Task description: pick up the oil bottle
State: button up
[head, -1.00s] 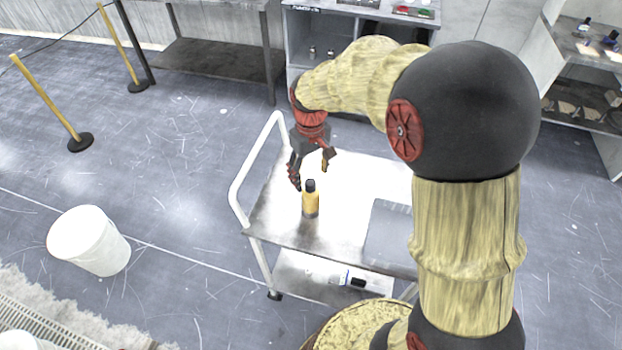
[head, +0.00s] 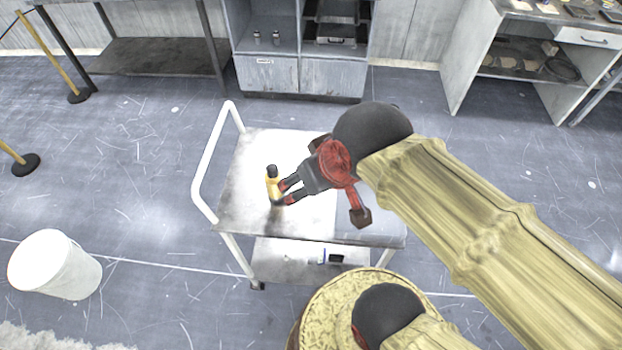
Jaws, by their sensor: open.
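The oil bottle (head: 271,187), yellow with a black cap, stands upright on the top shelf of the white cart (head: 247,150), toward its left side. My gripper (head: 284,194) reaches in from the right, low over the shelf. Its two dark fingers are apart and point left at the bottle. The fingertips are at the bottle's right side; I cannot tell whether they touch it or reach around it. The gripper and arm cover part of the cart's right side.
The cart's white handle rail (head: 212,155) rises on the left of the bottle. A small container (head: 330,259) lies on the lower shelf. A white bucket (head: 55,265) stands on the floor at left. A grey cabinet (head: 270,75) stands behind the cart.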

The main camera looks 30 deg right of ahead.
aim_at(272, 175)
jog(key=k+l+u, duration=0.15)
jog(key=l+u, duration=0.2)
jog(key=k+l+u, duration=0.2)
jog(key=l+u, duration=0.15)
jog(key=k+l+u, duration=0.35)
jog(key=i+j, duration=0.05)
jog(key=i, duration=0.05)
